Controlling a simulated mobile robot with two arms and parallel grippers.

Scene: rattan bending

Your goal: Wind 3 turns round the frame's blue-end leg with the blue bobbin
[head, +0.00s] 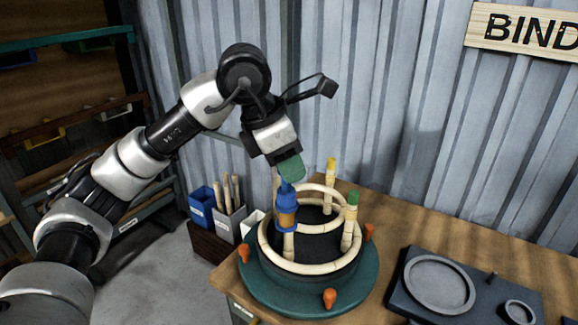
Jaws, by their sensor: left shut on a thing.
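The rattan frame (312,267) has pale rings and upright legs and stands on a round green turntable base (265,290). One leg has a yellow end (331,163) at the back, and one has a green end (353,198) at the right. My left gripper (291,173) points down over the frame's left side and is shut on the blue bobbin (286,196). The bobbin is roughly upright, with a tan wound band, in front of a pale leg (289,245). I cannot tell a blue leg end from the bobbin, nor whether any turns are wound. My right gripper is not in view.
Orange knobs (330,297) stand around the base's rim. A dark tray with round recesses (402,293) lies at the right of the wooden table (470,248). Blue (201,205) and grey (229,225) bins stand at the left. A corrugated metal wall is behind.

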